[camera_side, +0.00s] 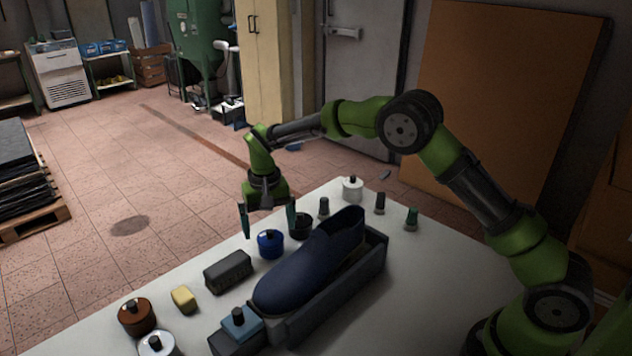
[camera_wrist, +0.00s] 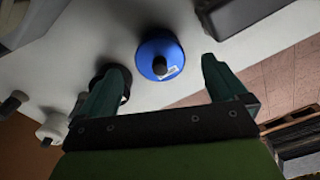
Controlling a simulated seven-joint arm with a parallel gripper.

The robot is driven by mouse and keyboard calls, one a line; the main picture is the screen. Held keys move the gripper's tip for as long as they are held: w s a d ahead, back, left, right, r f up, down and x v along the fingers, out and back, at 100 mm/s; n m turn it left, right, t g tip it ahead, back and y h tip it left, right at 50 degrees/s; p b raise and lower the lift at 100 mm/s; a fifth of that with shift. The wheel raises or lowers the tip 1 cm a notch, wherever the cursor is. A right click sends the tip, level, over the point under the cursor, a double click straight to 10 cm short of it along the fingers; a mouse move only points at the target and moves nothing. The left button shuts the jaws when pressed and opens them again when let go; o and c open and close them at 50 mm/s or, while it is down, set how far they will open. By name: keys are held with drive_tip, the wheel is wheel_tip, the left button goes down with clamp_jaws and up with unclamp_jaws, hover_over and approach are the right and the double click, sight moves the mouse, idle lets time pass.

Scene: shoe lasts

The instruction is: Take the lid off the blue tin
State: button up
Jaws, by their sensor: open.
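The lid appears to be on. My gripper (camera_side: 268,222) is open and empty, just above and behind the tin. In the wrist view its two green fingers (camera_wrist: 163,68) are spread wide, with the tin ahead of and between their tips.
A black tin (camera_side: 300,226) stands close to the right of the blue one. A navy shoe (camera_side: 315,262) sits in a dark tray in front. A dark grey brush-like block (camera_side: 228,271), a yellow block (camera_side: 184,299) and a brown tin (camera_side: 136,317) lie to the left.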

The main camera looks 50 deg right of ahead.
wheel_tip(320, 180, down, 2)
drive_tip(key=shift+f, duration=0.1)
